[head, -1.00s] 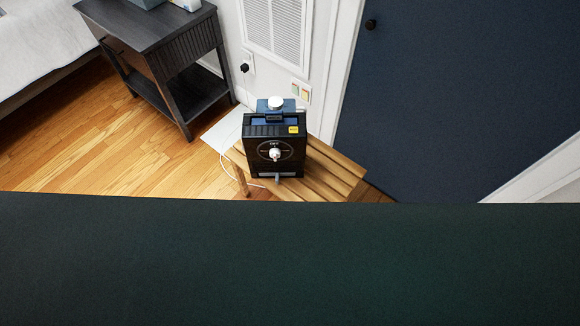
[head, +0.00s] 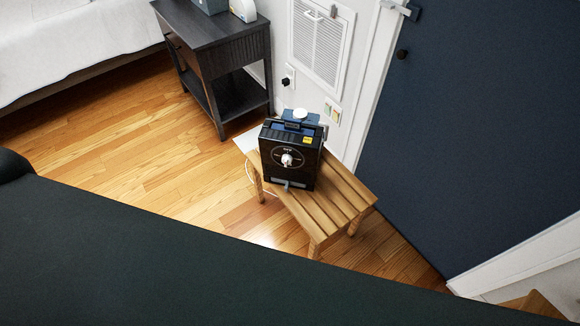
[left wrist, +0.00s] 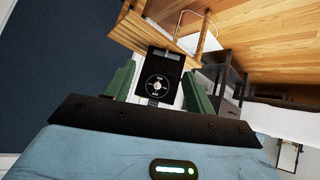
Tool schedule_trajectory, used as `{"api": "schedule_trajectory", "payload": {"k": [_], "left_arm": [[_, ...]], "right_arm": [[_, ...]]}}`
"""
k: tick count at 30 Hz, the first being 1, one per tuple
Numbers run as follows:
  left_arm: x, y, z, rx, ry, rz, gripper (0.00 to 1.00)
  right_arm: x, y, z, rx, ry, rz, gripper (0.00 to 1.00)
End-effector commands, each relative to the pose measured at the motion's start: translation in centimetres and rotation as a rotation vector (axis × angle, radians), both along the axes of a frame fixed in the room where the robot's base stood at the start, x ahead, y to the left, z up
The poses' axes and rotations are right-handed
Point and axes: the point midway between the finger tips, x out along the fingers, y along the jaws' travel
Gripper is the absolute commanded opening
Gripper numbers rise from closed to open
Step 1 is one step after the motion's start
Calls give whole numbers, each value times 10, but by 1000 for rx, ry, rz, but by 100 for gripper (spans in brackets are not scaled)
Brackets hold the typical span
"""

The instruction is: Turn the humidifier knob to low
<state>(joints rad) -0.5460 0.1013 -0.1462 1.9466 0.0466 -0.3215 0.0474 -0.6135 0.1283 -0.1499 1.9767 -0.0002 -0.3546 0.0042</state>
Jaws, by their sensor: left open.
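The humidifier (head: 272,170) is a black box with a blue and white top and a yellow label. It stands upright on a slatted wooden bench (head: 338,198). Its round white knob (head: 287,160) sits in the middle of a dial on the front. The pointer setting is too small to read. In the left wrist view the humidifier (left wrist: 172,57) appears upside down with its dial facing me. My left gripper (left wrist: 161,77) has green fingers spread apart in that view, with the humidifier beyond and between them, and nothing held. The head view does not show it. My right gripper is in neither view.
A dark nightstand (head: 222,45) stands behind and left of the bench. A white wall with a vent (head: 320,45) is behind the humidifier, and a dark blue door (head: 480,150) is to the right. The wooden floor (head: 130,130) left of the bench is clear.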

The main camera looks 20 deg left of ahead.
Motion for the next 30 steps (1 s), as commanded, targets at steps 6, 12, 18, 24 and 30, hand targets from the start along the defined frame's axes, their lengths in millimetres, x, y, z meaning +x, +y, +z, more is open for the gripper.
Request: {"api": "schedule_trajectory", "payload": {"k": [6, 12, 18, 24, 30], "left_arm": [[68, -12, -75, -291, -57, 235, 55], [167, -19, -101, -634, -205, 454, 55], [265, -20, -100, -997, -359, 622, 55], [332, -19, -81, -1284, -460, 712, 55], [357, -18, -66, -1412, -499, 745, 55]], "right_arm": [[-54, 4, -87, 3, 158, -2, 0], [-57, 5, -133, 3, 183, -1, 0], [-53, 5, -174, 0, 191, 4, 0], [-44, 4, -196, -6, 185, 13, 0], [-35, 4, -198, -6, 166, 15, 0]]}}
